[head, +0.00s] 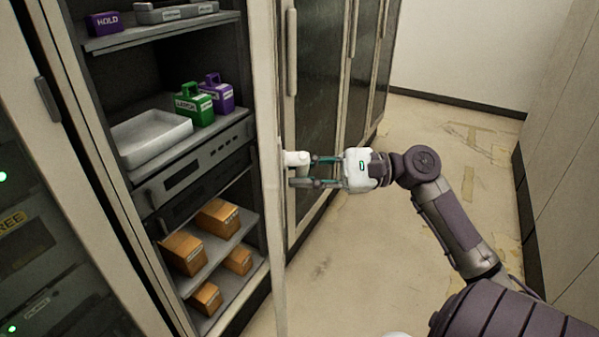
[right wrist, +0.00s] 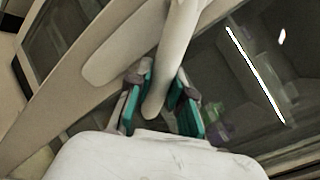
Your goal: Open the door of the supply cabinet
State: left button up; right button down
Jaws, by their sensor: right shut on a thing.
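The supply cabinet (head: 150,205) stands at the left of the head view with its shelves exposed. Its door (head: 265,120) is swung out and shows nearly edge-on. My right gripper (head: 300,170) is at the far side of the door, shut on the door handle. In the right wrist view, the pale handle (right wrist: 170,70) runs between the teal finger pads of the gripper (right wrist: 163,108). The door's dark panel shows behind it. The head view hides most of the handle behind the door edge. My left gripper is not in view.
The cabinet holds a purple HOLD box (head: 103,24), a white tray (head: 150,138), a green block (head: 195,104), a purple block (head: 217,94) and several orange boxes. Other closed cabinets (head: 320,90) stand beyond the door. Open floor (head: 430,130) lies to the right, up to a pale wall.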

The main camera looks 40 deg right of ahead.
jog(key=shift+n+g+y, duration=0.5)
jog(key=shift+n+g, duration=0.1)
jog(key=shift+g, duration=0.1)
jog(key=shift+v, duration=2.6)
grip_release()
jog(key=shift+w, duration=0.15)
jog(key=p+v, duration=0.2)
jog(key=v, duration=0.7)
jog(key=shift+p, duration=0.35)
